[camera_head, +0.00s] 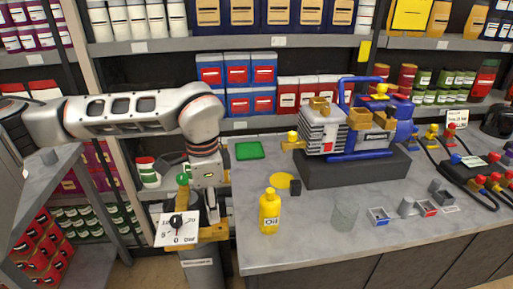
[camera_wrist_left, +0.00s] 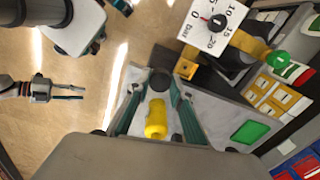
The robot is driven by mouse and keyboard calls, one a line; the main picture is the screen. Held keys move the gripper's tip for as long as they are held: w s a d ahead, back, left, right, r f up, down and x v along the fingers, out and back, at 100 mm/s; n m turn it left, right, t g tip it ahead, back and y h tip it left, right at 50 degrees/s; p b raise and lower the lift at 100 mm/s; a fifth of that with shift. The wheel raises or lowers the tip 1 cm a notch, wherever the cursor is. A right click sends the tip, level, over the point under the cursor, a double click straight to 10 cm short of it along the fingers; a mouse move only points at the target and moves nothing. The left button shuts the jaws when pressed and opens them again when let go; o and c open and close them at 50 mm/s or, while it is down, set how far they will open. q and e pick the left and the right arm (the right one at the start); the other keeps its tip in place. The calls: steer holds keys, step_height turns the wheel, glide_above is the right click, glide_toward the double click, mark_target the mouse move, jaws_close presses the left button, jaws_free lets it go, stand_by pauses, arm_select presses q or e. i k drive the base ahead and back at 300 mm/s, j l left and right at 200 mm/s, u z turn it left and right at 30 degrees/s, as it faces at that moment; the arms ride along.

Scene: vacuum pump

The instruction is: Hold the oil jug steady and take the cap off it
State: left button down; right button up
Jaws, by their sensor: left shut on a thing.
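The yellow oil jug (camera_head: 269,212) stands upright on the worktop near its left front corner, with a yellow top. My left gripper (camera_head: 212,215) points down left of the worktop edge, clear of the jug. In the left wrist view my left gripper (camera_wrist_left: 157,88) has a dark round thing (camera_wrist_left: 158,81) between its fingertips; I cannot tell what it is. My right gripper (camera_wrist_left: 80,92) shows only in the left wrist view, empty, with a gap between its fingers, away from the jug.
A pressure gauge (camera_head: 177,227) with yellow fittings is close to my left gripper. A vacuum pump (camera_head: 362,125) stands behind the jug. A yellow disc (camera_head: 280,181), a black cylinder (camera_head: 295,188) and a clear beaker (camera_head: 344,215) are near the jug. Shelves line the back.

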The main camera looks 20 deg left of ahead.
mark_target(270, 203)
steer(key=i+j+z, duration=0.25)
steer(key=j, duration=0.2)
steer(key=j+z, duration=0.25)
steer(key=j, duration=0.25)
steer(key=i+j+z, duration=0.25)
steer(key=j, duration=0.3)
steer(key=k+l, duration=0.05)
steer(key=k, duration=0.05)
